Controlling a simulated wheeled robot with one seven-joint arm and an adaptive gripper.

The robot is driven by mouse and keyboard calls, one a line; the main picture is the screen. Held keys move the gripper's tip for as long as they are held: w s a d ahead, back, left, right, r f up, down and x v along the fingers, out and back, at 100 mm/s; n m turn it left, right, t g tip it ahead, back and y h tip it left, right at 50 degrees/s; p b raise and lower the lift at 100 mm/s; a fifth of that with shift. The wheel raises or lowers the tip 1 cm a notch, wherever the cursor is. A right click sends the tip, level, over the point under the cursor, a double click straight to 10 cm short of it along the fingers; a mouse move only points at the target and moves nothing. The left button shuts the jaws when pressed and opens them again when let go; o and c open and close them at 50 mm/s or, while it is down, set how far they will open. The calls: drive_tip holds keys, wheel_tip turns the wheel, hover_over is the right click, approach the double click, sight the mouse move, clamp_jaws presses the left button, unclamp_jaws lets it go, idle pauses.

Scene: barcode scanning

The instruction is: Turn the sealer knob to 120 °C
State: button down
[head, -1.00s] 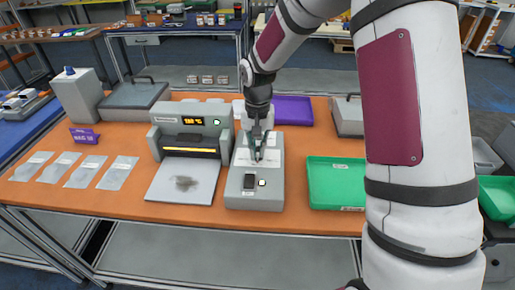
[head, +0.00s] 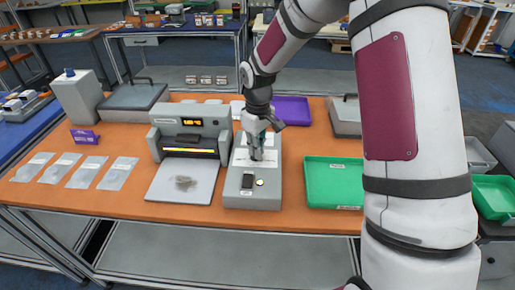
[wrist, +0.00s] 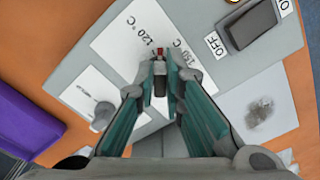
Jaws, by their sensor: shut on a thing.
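The grey control box (head: 236,199) stands on the orange table beside the sealer (head: 190,110). My gripper (head: 256,157) points down at the box's top. In the wrist view its fingertips (wrist: 160,78) are closed around the dark sealer knob (wrist: 159,85). The knob's red pointer tip (wrist: 159,53) lies between the "120 °C" label (wrist: 131,32) and a second, partly covered temperature label (wrist: 179,62). In the head view my gripper hides the knob. The sealer's orange display (head: 191,122) is lit, its digits too small to read surely.
A second grey knob (wrist: 103,113) sits on another white plate of the box. The box also has a black rocker switch (head: 247,181) and a small yellow lamp (head: 260,183). A green tray (head: 335,172) stands right, a purple one (head: 291,110) behind. Clear bags (head: 86,172) lie left.

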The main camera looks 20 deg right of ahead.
drive_tip(key=shift+w+d+n, duration=0.1)
drive_tip(key=shift+d+n, duration=0.05)
drive_tip(key=shift+n, duration=1.85)
drive_tip(key=c, duration=1.7)
unclamp_jaws()
drive_tip(key=shift+r, duration=0.1)
wheel_tip(320, 180, up, 12)
drive_tip(key=shift+f, duration=0.1)
